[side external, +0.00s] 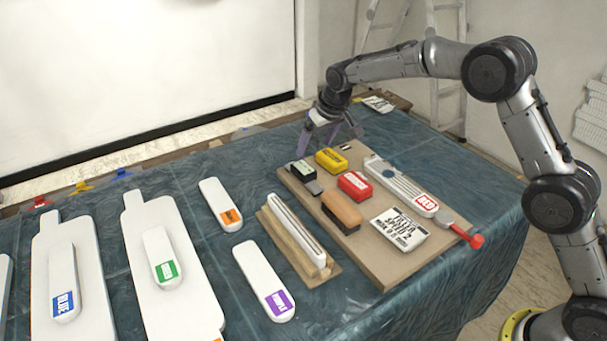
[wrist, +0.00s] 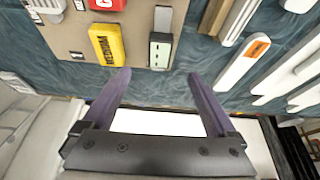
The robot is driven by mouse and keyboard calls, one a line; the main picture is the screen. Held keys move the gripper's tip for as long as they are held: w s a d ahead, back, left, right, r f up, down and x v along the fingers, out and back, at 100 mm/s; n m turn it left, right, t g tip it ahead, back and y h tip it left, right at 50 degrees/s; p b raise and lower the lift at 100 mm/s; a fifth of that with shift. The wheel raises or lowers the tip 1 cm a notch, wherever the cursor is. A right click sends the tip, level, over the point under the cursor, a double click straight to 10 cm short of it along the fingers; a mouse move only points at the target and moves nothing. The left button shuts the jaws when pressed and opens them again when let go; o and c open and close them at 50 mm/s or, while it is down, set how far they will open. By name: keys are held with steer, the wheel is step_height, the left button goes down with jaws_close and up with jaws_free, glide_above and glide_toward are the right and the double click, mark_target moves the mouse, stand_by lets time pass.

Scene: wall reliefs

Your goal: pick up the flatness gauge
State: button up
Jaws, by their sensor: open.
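No label reading flatness gauge is legible. The likeliest match is a small dark device (side external: 301,170) with a pale green face and a grey foot, lying at the back left of the brown board. It also shows in the wrist view (wrist: 160,50), top centre, with its grey foot pointing away from my gripper. My gripper (side external: 334,128) is open and empty, above the cloth just behind the board. In the wrist view the two purple fingers (wrist: 158,76) are spread wide, and the device lies ahead between their lines, apart from them.
On the board (side external: 375,270) are a yellow block (side external: 331,160), a red block (side external: 355,186), an orange-brown block (side external: 341,212), a long white tool (side external: 400,187), a red-handled scraper (side external: 467,235) and a white card (side external: 400,229). A white bar in a wooden cradle (side external: 290,250) and labelled white pieces lie left.

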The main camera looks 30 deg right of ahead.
mark_target(306, 169)
steer(key=x, duration=1.3)
steer(key=shift+s+f, duration=0.1)
steer(key=shift+f, duration=0.15)
jaws_close()
